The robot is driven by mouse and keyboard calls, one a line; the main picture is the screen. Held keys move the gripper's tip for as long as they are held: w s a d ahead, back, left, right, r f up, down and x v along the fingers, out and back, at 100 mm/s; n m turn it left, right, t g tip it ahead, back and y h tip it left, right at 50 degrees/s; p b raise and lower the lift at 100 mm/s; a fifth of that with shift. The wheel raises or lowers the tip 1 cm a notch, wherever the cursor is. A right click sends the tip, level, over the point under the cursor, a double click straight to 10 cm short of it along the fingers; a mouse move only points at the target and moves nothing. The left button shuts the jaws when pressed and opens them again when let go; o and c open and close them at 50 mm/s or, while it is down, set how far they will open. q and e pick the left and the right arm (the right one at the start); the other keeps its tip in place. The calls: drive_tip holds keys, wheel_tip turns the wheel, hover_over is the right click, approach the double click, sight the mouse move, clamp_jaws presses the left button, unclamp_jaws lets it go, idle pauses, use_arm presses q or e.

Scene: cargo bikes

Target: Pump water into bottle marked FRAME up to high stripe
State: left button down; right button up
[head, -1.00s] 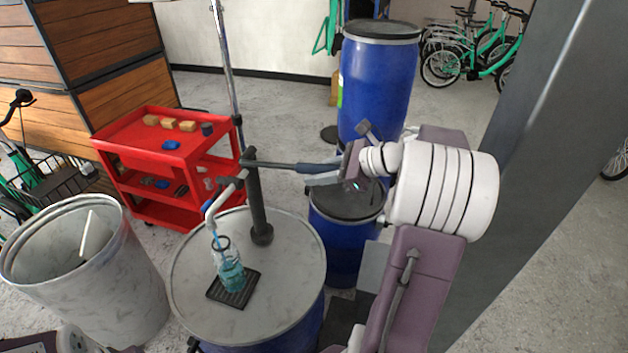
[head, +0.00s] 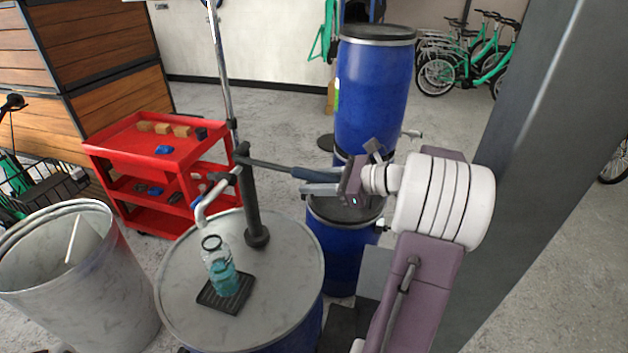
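A clear bottle (head: 221,270) stands on a black drip tray (head: 208,297) on the near drum, under the pump's spout (head: 215,195). It holds teal water in its lower part. Dark bands ring the bottle; its marking is not readable. The dark hand pump (head: 253,205) stands on the drum, its lever reaching right to a blue grip (head: 310,173). My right gripper (head: 318,189) is at this grip and looks shut on it, one finger showing just below; the other is hidden. No water stream shows at the spout. My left gripper is out of view.
A grey open bin (head: 125,290) stands left of the drum (head: 290,310). A red cart (head: 175,222) with small blocks is behind it. Blue barrels (head: 375,90) are stacked behind the handle, and a grey pillar (head: 530,150) rises at right.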

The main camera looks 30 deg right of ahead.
drive_tip(key=shift+o, duration=1.2)
drive_tip(key=shift+f, duration=0.15)
drive_tip(key=shift+r, duration=0.25)
